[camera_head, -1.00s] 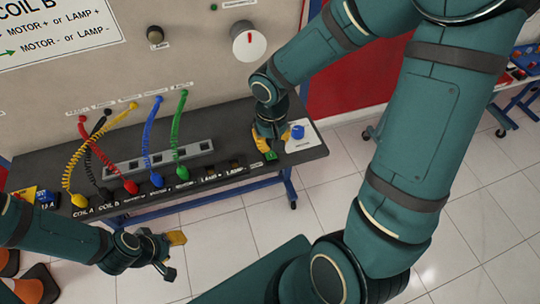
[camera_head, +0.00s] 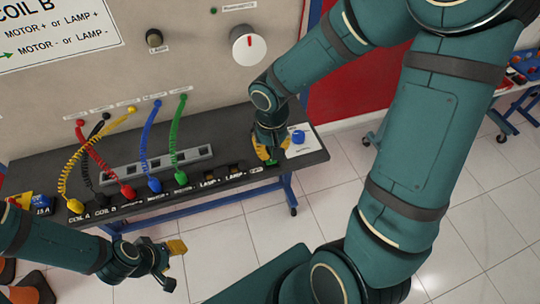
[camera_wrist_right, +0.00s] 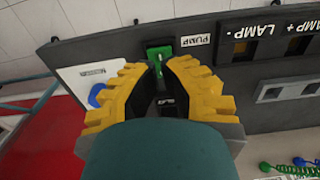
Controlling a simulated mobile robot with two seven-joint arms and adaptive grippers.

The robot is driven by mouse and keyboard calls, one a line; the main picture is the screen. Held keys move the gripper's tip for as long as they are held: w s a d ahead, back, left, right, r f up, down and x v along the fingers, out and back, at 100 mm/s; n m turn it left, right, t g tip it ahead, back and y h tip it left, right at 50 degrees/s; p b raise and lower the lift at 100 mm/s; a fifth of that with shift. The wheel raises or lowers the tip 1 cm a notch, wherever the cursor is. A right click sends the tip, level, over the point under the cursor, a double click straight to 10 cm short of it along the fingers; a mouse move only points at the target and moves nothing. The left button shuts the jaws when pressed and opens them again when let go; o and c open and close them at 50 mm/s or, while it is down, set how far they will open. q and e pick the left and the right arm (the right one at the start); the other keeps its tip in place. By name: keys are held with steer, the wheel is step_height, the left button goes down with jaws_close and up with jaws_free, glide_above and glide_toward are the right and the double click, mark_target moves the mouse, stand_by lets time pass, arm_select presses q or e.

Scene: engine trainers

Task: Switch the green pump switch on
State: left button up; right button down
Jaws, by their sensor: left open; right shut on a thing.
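The green pump switch (camera_wrist_right: 158,56) is a small green rocker at the edge of the dark bench, beside the white PUMP label (camera_wrist_right: 196,40) in the right wrist view. My right gripper (camera_wrist_right: 163,66) is over it from above, its yellow-padded fingertips closed at its two sides. In the head view the right gripper (camera_head: 269,158) hides most of the switch, with only a bit of green showing. Which way the switch is tipped I cannot tell. My left gripper (camera_head: 172,265) is open and empty, in front of the bench at lower left.
A blue knob (camera_head: 298,136) on a white plate sits just right of the switch. The LAMP sockets (camera_head: 222,178) lie to its left. Several coloured coiled cables, such as the green one (camera_head: 175,140), rise from the bench to the panel. The tiled floor in front is open.

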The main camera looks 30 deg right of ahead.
mark_target(271, 160)
steer(key=shift+f+b, duration=1.7)
steer(key=shift+f, duration=0.05)
stand_by(1.4)
steer(key=shift+r, duration=0.2)
steer(key=shift+r+p, duration=2.65)
steer(key=shift+r, duration=0.75)
